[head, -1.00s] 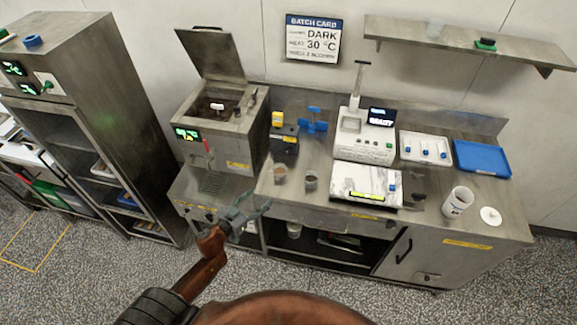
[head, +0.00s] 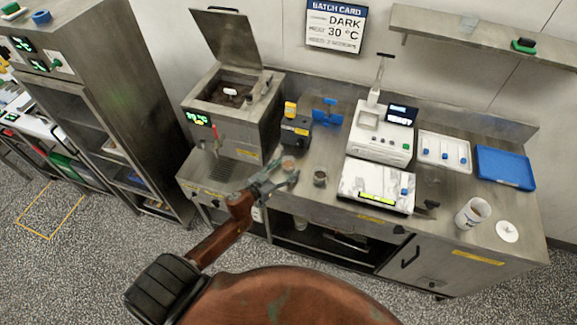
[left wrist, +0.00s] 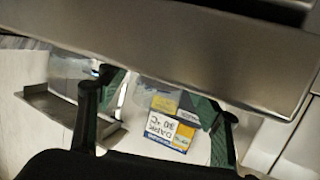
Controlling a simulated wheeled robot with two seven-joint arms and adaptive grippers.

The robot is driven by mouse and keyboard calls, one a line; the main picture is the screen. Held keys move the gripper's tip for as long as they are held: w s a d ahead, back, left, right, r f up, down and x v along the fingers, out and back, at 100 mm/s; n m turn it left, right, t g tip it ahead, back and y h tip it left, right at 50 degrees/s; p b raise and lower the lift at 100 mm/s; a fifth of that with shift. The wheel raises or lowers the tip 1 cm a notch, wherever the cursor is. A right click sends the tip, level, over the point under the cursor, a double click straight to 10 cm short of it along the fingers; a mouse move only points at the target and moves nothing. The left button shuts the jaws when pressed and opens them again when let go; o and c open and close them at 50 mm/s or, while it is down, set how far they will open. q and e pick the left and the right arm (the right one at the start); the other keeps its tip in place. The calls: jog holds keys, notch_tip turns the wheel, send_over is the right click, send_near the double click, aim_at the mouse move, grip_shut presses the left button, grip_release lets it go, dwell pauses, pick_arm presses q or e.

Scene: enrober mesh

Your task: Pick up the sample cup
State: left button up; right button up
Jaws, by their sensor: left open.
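Two small cups stand on the steel counter. One, with a brownish content (head: 288,162), is right at the fingertips of my left gripper (head: 281,174) in the head view. The other, a grey cup with dark content (head: 320,178), stands just to its right. Neither is labelled, so I cannot tell which is the sample cup. My left gripper is open at the counter's front edge. Its fingers partly cover the brownish cup, and I cannot tell if they touch it. My right gripper is out of view.
The melter (head: 235,115) with raised lid stands behind left of the gripper. A yellow-and-black device (head: 295,125) and a blue stand (head: 326,113) are behind the cups.

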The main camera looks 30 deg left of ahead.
pick_arm(q)
jog(key=shift+x, duration=1)
jog(key=shift+s+a, duration=0.1)
jog(key=c, duration=1.3)
